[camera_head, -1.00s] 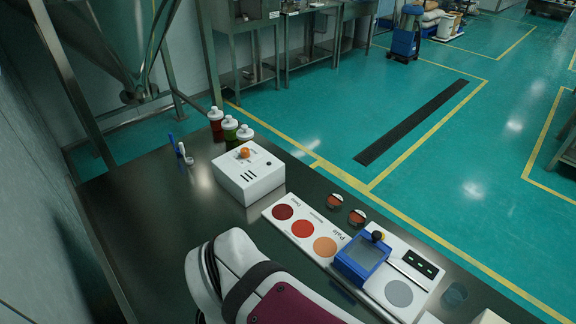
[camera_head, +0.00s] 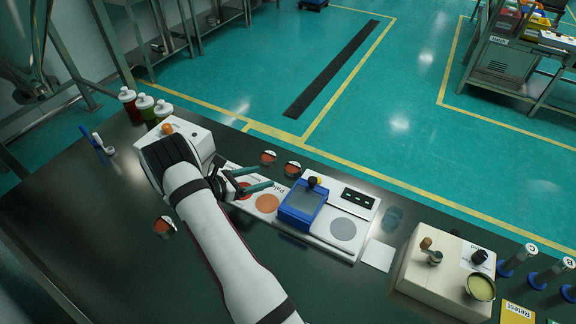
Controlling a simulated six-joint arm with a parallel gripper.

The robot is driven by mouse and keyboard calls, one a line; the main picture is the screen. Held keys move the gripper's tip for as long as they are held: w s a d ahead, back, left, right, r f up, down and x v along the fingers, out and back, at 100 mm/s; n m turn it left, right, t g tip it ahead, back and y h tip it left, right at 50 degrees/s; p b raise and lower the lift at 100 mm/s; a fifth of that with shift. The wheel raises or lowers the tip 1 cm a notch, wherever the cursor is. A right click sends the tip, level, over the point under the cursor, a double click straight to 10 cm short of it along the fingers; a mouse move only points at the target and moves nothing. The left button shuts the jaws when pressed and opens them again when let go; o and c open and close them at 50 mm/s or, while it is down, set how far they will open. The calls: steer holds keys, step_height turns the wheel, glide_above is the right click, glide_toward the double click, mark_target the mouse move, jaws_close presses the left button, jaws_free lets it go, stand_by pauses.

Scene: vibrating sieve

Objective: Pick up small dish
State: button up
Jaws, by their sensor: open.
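Two small dishes with reddish contents sit side by side on the dark table, a left one (camera_head: 268,157) and a right one (camera_head: 292,168). A third small dish (camera_head: 164,226) with similar contents stands on the table left of my arm. My gripper (camera_head: 268,175) is open, with two dark green fingers pointing right over the colour card (camera_head: 266,203). Its fingertips are close to the two dishes in the picture, with nothing seen between them. I cannot tell their height above the table. My arm hides part of the card.
A white box (camera_head: 197,136) with an orange knob is behind my wrist. A blue-framed device (camera_head: 301,204) stands on a white base right of the fingers. A translucent cup (camera_head: 392,217) and a cream machine (camera_head: 441,273) are farther right. Bottles (camera_head: 145,105) stand back left; the left table is mostly clear.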

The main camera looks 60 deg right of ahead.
glide_toward(297, 167)
steer(key=x, duration=0.5)
steer(key=c, duration=1)
